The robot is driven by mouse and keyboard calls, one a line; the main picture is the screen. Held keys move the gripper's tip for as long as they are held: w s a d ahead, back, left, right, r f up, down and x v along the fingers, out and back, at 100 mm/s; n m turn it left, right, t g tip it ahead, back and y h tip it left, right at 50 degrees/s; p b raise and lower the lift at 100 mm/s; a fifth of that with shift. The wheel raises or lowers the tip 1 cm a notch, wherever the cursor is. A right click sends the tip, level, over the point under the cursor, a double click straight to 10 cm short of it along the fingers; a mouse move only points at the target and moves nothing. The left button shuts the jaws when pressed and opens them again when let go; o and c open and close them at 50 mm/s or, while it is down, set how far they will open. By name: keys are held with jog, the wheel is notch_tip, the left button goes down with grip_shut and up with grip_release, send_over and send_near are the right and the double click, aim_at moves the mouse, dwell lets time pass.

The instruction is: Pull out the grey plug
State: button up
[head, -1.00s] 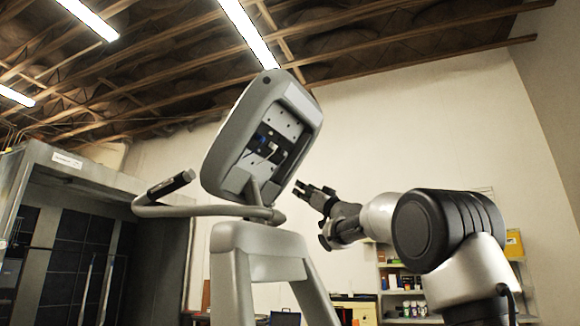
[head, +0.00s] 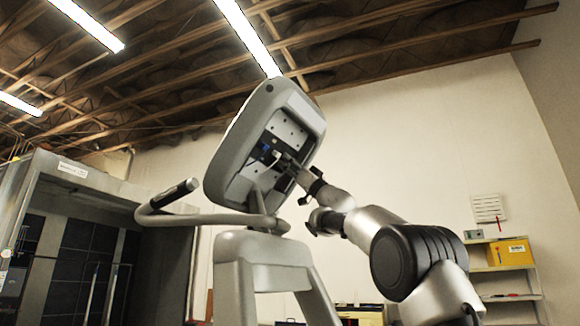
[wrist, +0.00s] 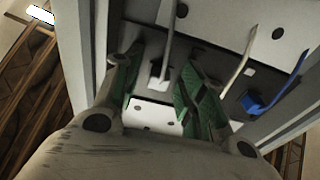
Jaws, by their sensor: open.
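The grey plug (wrist: 158,76) with its grey cable sits in the open back of the elliptical's console (head: 306,108). My gripper (head: 286,163) reaches into that opening in the head view. In the wrist view my gripper (wrist: 161,80) is open, with one green-padded finger on each side of the grey plug. The plug appears between the fingers, but I cannot tell how deep they reach around it. A blue plug (wrist: 254,105) and a white cable (wrist: 240,58) stand to the right of the right finger. In the head view the grey plug is too small to make out.
The console's frame walls border the opening on both sides in the wrist view. The curved handlebar (head: 213,213) lies below the console, above the grey upright stand (head: 262,248). A shelf (head: 508,268) with a yellow box stands far right.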

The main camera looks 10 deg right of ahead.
jog(key=shift+c, duration=0.5)
grip_shut()
jog(key=shift+v, duration=0.85)
jog(key=shift+o, duration=0.5)
grip_release()
jog(key=shift+d, duration=0.1)
jog(key=v, duration=1.2)
jog(key=shift+s, duration=0.1)
